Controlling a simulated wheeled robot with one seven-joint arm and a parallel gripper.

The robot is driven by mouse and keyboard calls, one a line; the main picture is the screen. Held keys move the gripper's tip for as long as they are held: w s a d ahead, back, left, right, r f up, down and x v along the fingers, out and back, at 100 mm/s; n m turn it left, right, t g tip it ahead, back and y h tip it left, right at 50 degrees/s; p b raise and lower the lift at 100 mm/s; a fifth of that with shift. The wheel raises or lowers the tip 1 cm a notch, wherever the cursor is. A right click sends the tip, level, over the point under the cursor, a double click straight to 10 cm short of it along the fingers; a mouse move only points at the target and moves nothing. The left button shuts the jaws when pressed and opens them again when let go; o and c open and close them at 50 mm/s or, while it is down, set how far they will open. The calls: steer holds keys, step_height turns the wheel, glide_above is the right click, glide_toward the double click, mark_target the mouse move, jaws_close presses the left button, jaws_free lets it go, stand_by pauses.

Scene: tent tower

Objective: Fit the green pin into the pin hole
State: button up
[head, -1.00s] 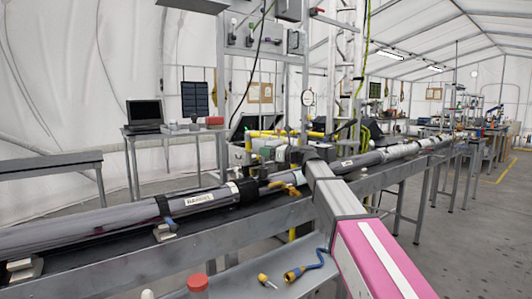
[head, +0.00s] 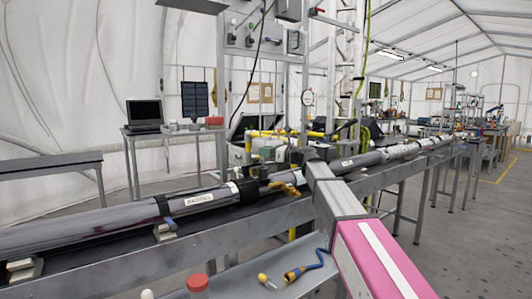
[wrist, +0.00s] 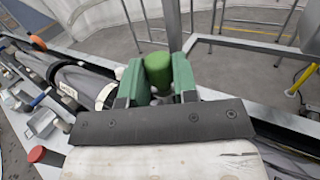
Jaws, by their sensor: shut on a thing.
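A green pin (wrist: 158,66) with a rounded cylindrical head stands between the two green fingers of my gripper (wrist: 157,79) in the wrist view. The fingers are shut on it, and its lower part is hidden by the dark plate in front. In the head view my grey and pink arm reaches over the long bench, and I cannot make out the gripper or the pin there. I cannot pick out the pin hole in either view.
A long grey tube (head: 95,226) lies along the metal bench (head: 235,232), with clamps and fittings along it. A lower shelf holds a red-capped jar (head: 197,287), a small yellow-tipped part (head: 267,281) and a blue-handled tool (head: 305,268). A laptop (head: 145,114) stands behind.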

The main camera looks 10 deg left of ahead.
mark_target(266, 168)
steer(key=shift+f, duration=1.95)
steer(key=o, duration=1)
steer(key=d, duration=0.3)
steer(key=s+d, duration=0.1)
steer(key=d, duration=0.3)
steer(key=s+d, duration=0.1)
steer(key=d, duration=0.2)
steer(key=shift+s+d+f, duration=0.1)
steer(key=shift+d+f, duration=0.15)
steer(key=shift+d, duration=0.15)
